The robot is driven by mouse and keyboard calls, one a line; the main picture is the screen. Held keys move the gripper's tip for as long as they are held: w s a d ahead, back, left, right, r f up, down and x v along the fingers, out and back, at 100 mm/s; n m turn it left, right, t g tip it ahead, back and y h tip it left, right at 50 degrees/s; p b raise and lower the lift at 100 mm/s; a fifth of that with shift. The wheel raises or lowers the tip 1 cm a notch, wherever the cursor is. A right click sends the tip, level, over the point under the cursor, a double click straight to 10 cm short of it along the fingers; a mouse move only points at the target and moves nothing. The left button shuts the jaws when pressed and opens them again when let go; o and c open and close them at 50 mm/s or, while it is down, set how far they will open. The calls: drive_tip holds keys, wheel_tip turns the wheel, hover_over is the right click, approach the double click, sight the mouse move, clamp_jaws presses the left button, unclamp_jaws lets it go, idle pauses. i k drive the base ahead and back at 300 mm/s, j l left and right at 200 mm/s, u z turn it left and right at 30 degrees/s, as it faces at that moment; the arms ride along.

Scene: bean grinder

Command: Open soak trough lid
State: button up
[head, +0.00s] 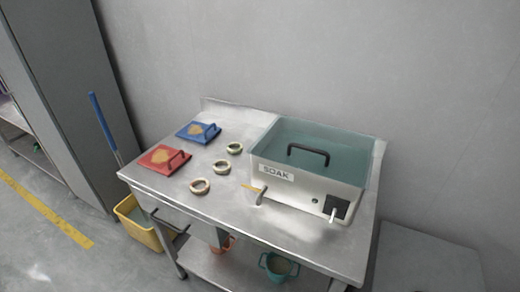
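The soak trough (302,190) is a steel box with a "SOAK" label on its front, on the right half of the steel table. Its teal lid (335,144) lies shut across the top. A black bar handle (308,152) stands up from the middle of the lid. A tap sticks out of the trough's front at the left, and a dark panel with a small lever is at the front right. My gripper is not in this view.
On the steel table (225,218) lie a blue pad (198,131), a red pad (165,158) and several rings (200,186). A yellow bucket (140,225) with a blue-handled mop stands at left. A teal pot (279,265) sits on the lower shelf. A wall is close behind.

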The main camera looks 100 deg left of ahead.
sight(297, 145)
drive_tip(key=u, duration=2.65)
